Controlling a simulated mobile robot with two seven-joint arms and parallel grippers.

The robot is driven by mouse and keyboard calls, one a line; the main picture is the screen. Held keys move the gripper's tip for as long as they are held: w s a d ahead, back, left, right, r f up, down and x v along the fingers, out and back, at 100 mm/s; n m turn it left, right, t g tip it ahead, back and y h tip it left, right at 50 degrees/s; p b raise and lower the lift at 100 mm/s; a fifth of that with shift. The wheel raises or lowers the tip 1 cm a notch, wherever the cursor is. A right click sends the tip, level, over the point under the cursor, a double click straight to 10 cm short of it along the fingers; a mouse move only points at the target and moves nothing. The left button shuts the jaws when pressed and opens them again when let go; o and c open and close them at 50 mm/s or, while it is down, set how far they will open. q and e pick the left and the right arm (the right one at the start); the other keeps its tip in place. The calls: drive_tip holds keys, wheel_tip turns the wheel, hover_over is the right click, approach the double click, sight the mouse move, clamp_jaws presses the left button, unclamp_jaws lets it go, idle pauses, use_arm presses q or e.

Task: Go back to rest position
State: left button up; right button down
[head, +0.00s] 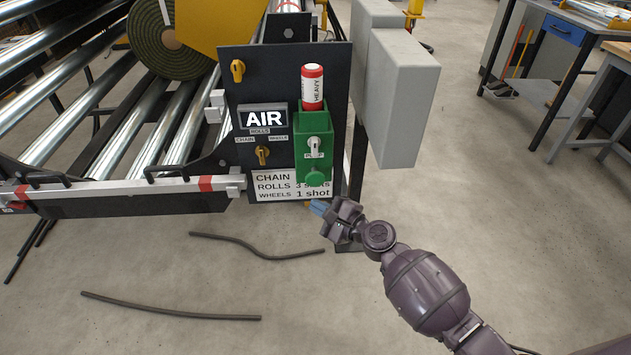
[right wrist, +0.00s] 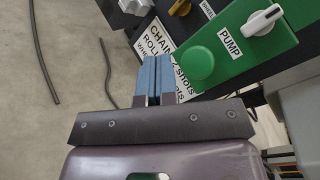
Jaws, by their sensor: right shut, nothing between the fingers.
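My right gripper (head: 318,208) is shut and empty, in front of the lower edge of the dark control panel (head: 240,85). Its blue fingertips lie together in the right wrist view (right wrist: 153,78). It is just below the green pump unit (head: 313,150), which also shows in the right wrist view (right wrist: 235,50). A red and white cartridge labelled HEAVY (head: 313,88) stands upright on top of the pump unit. The white CHAIN, ROLLS, WHEELS sign (head: 268,190) is partly covered by the pump unit. My left gripper is not in view.
A roller conveyor (head: 110,190) fills the left, with a turf roll (head: 160,42) at the back. Two dark hoses or rods (head: 170,307) lie on the floor. A grey box (head: 405,95) stands right of the panel. A workbench (head: 560,40) is at the upper right. Floor at the right is clear.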

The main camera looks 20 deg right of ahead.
use_arm(q)
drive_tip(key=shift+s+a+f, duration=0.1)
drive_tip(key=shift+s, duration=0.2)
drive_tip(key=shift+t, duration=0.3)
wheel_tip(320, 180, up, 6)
drive_tip(key=p, duration=0.7)
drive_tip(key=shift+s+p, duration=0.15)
drive_tip(key=shift+p, duration=0.2)
use_arm(e)
drive_tip(key=s+d+n+g+h, duration=0.1)
drive_tip(key=s+d+n+h, duration=0.1)
drive_tip(key=s+n, duration=0.5)
drive_tip(key=s+d+f+n+g+h, duration=0.1)
drive_tip(key=s+d+n+h, duration=0.2)
drive_tip(key=s+n, duration=0.4)
drive_tip(key=s+d+f+n+g+h, duration=0.1)
drive_tip(key=s+n, duration=0.6)
drive_tip(key=s, duration=1.4)
drive_tip(key=d+h, duration=0.1)
drive_tip(key=h, duration=0.1)
drive_tip(key=shift+s+d+g+h, duration=0.3)
drive_tip(key=shift+s+g, duration=0.05)
drive_tip(key=shift+g, duration=0.05)
